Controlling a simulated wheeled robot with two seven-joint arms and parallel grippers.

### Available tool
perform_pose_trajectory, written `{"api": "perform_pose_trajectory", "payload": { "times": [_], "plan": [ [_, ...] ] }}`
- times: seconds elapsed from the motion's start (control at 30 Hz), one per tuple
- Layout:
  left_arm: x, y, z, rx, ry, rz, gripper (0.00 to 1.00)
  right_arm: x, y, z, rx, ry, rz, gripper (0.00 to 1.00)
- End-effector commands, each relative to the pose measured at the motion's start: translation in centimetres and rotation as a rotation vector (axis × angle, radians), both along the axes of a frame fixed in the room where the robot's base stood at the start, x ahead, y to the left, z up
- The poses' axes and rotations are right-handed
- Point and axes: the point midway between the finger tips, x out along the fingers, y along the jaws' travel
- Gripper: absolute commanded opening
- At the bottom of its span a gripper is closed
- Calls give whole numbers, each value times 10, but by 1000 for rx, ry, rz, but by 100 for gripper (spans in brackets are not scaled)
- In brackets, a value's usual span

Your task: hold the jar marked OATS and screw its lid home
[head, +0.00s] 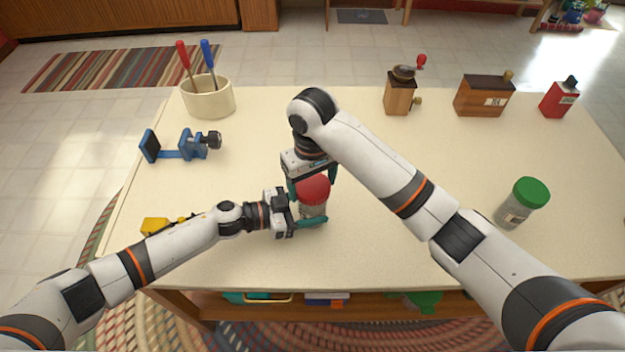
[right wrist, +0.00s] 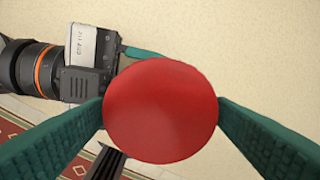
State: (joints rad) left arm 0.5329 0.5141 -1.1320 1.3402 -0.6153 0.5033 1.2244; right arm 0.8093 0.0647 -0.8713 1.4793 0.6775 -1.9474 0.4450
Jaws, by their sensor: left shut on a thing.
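A clear jar (head: 312,210) with a red lid (head: 314,189) stands near the table's front middle. Its label is hidden or too small to read. My left gripper (head: 310,223) is shut on the jar's body from the left, low down. My right gripper (head: 312,188) points down from above, with a teal finger on each side of the red lid. In the right wrist view the round lid (right wrist: 160,110) sits between both fingertips and hides the jar below. No clear gap shows there, but I cannot tell whether the fingers press on it.
A green-lidded jar (head: 522,202), its label unreadable, stands at the right. A cream crock (head: 208,98) with red and blue handled tools, a blue clamp (head: 180,146), a grinder (head: 400,92), a wooden box (head: 484,96) and a red tin (head: 559,98) stand farther back. A yellow thing (head: 155,226) lies behind my left arm.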

Motion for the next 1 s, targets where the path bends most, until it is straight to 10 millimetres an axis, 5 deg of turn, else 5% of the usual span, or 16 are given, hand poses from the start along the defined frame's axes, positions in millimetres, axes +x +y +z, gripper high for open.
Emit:
{"api": "perform_pose_trajectory", "payload": {
  "times": [0.13, 0.87, 0.9, 1.0],
  "plan": [
    [0, 0, 0, 0, 0, 0, 37, 0, 0, 0, 0, -1, -1, 51],
    [0, 0, 0, 0, 0, 0, 37, 0, 0, 1, 1, -2, -308, 51],
    [0, 0, 0, 0, 0, 0, 37, 0, 0, 1, 1, -2, -307, 74],
    [0, 0, 0, 0, 0, 0, 37, 0, 0, 1, 0, -1, -306, 90]
  ]
}}
